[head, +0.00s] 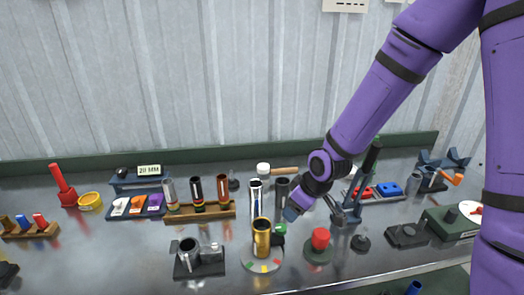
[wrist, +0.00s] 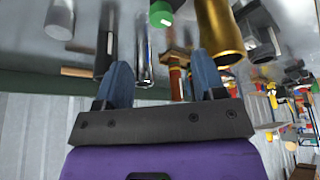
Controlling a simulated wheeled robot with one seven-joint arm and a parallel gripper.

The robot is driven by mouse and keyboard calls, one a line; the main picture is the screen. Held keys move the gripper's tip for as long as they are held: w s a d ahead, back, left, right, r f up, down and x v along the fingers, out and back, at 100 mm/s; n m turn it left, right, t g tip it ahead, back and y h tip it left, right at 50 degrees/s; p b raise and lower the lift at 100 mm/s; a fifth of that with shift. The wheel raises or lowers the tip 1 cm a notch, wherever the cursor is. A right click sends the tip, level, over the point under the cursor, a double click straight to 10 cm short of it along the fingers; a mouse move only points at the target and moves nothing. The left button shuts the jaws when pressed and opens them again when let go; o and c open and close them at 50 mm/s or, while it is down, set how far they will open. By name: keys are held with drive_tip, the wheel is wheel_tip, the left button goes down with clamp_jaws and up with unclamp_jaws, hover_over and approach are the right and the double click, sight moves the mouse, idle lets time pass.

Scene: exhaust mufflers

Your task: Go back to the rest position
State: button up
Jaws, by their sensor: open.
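My gripper (head: 292,212) is at the end of my purple arm, above the middle of the metal bench, to the right of a gold tube (head: 261,238) standing on a round plate with coloured marks (head: 262,262). In the wrist view my gripper (wrist: 163,78) shows two blue fingers spread apart, with nothing held between them. The gold tube (wrist: 220,30) shows beyond the right finger there. A chrome tube (wrist: 143,50) shows between the fingers, farther off, and a dark tube (wrist: 107,45) shows near the left finger.
A wooden rack (head: 200,212) with several tubes stands left of centre. A green box (head: 450,222) is at the right. The corrugated wall closes the back.

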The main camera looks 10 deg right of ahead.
drive_tip(key=s+d+r+m+h, duration=0.1)
drive_tip(key=s+d+r, duration=0.15)
drive_tip(key=r, duration=0.35)
drive_tip(key=s+d+r+m+t+h, duration=0.1)
drive_tip(key=s+d+r+m, duration=0.15)
drive_tip(key=r, duration=0.35)
drive_tip(key=s+d+r+m+h, duration=0.1)
drive_tip(key=s+d+r, duration=0.1)
drive_tip(key=d+r, duration=0.3)
drive_tip(key=s+d+r+m, duration=0.1)
drive_tip(key=s+r+m, duration=0.1)
drive_tip(key=s+r, duration=0.3)
drive_tip(key=s+d+r+m+t, duration=0.1)
drive_tip(key=s+d+r+m, duration=0.1)
drive_tip(key=s+r, duration=0.4)
drive_tip(key=s, duration=0.3)
drive_tip(key=shift+s+d+r, duration=0.2)
drive_tip(key=shift+s+d, duration=0.05)
drive_tip(key=shift+s, duration=0.15)
drive_tip(key=shift+m, duration=0.25)
idle(2.1)
